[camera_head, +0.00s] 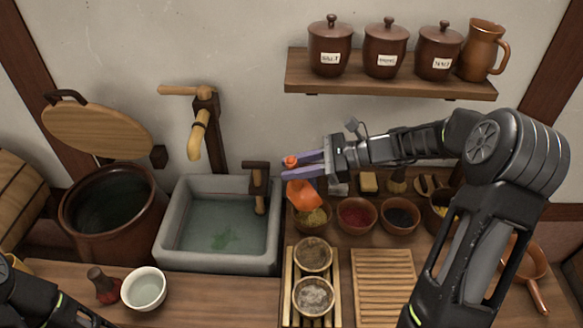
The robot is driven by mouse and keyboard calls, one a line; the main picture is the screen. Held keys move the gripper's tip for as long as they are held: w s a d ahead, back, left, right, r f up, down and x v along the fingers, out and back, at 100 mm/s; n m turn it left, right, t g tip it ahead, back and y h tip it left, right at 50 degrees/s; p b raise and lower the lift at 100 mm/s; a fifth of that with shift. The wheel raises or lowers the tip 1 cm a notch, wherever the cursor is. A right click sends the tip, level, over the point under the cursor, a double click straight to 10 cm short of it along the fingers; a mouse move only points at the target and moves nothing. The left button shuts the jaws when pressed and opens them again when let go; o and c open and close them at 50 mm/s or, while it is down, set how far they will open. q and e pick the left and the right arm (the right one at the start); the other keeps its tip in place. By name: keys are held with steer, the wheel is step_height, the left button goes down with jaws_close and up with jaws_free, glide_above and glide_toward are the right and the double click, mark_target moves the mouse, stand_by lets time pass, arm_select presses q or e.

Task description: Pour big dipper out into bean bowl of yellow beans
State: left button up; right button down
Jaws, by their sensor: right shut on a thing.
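My right gripper (292,167) reaches in from the right and is shut on the orange dipper (304,195). The dipper's cup hangs tilted below the fingers, and an orange end shows above them. A brown bowl (300,225) holding yellowish contents lies just under the cup, which covers part of it in the picture. Another bowl with yellow contents (440,208) stands further right, partly hidden by my right arm. I cannot tell which of the two is the bean bowl, or what the dipper holds. My left arm shows at the lower left, its gripper out of view.
Bowls of red (357,215) and dark contents (401,216) stand to the right. Two small filled bowls sit on a slatted rack (289,290) in front, beside another slatted board (384,285). A stone sink (170,245) with a wooden tap is left. A shelf (390,88) hangs above.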

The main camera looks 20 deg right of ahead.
steer(key=shift+w+d+r+y, duration=0.1)
steer(key=shift+d+r+y, duration=0.15)
steer(key=shift+d, duration=0.15)
steer(key=shift+w+d+r+y, duration=0.1)
steer(key=shift+d+y, duration=0.15)
steer(key=shift+d, duration=0.1)
steer(key=shift+d+m+y+p, duration=0.3)
steer(key=shift+d+m, duration=0.05)
steer(key=shift+m, duration=0.05)
steer(key=shift+d+r, duration=0.1)
steer(key=shift+d+r+p, duration=0.1)
steer(key=shift+d+p, duration=0.1)
steer(key=shift+p, duration=0.25)
steer(key=shift+w+d+r+t+y+p, duration=0.1)
steer(key=shift+d+t+y+p, duration=0.25)
steer(key=shift+p, duration=0.35)
steer(key=shift+w+d+r+m+y+p, duration=0.15)
steer(key=shift+d+m+y+p, duration=0.4)
steer(key=shift+p, duration=0.95)
steer(key=shift+d+p, duration=0.6)
steer(key=shift+d+m+y, duration=0.25)
steer(key=shift+y, duration=0.15)
